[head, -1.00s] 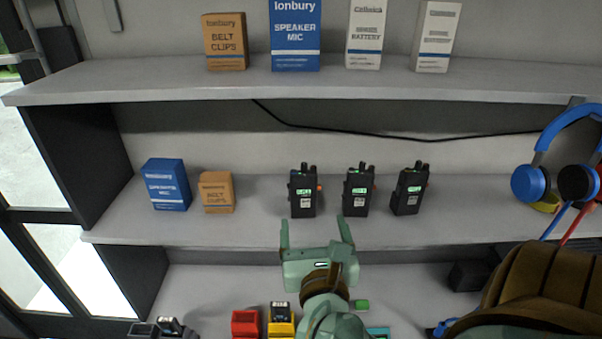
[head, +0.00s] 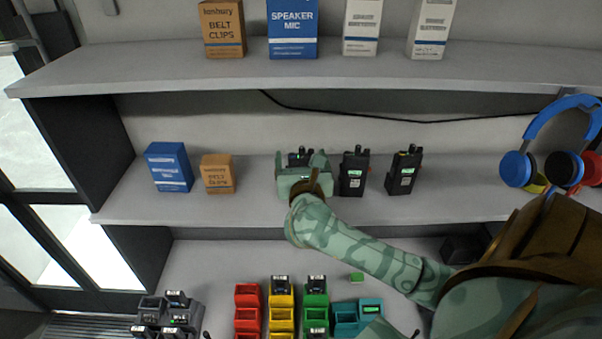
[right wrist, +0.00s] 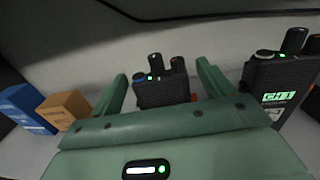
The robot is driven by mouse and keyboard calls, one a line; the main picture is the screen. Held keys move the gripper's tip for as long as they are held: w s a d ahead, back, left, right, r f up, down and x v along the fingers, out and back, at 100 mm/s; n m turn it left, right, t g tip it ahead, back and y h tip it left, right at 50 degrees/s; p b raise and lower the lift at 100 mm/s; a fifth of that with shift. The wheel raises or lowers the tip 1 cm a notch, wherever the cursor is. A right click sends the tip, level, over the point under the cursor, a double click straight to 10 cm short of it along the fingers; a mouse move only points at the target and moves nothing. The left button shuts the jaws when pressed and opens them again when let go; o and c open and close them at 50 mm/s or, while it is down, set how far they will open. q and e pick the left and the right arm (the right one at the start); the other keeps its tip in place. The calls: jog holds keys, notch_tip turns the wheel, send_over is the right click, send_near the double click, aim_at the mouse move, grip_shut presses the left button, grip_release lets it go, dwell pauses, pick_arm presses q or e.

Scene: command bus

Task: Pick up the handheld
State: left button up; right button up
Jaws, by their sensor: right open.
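Three black handheld radios stand upright in a row on the middle shelf. The left handheld (head: 300,157) is mostly hidden behind my right gripper (head: 302,160); its top and knobs also show in the right wrist view (right wrist: 160,90). The middle handheld (head: 353,174) and the right handheld (head: 403,172) stand clear to the right. The middle one also shows in the right wrist view (right wrist: 275,85). My right gripper is open, its fingers on either side of the left handheld in the picture. Contact is not visible. My left gripper is not in view.
A blue box (head: 169,168) and an orange box (head: 217,174) stand left on the same shelf. Headphones (head: 562,140) hang at the right. Colored bins (head: 281,312) sit below.

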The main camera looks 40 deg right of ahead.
jog(key=shift+w+d, duration=0.15)
jog(key=shift+w, duration=0.1)
jog(key=shift+s, duration=0.15)
jog(key=c, duration=1.5)
jog(key=shift+r, duration=0.15)
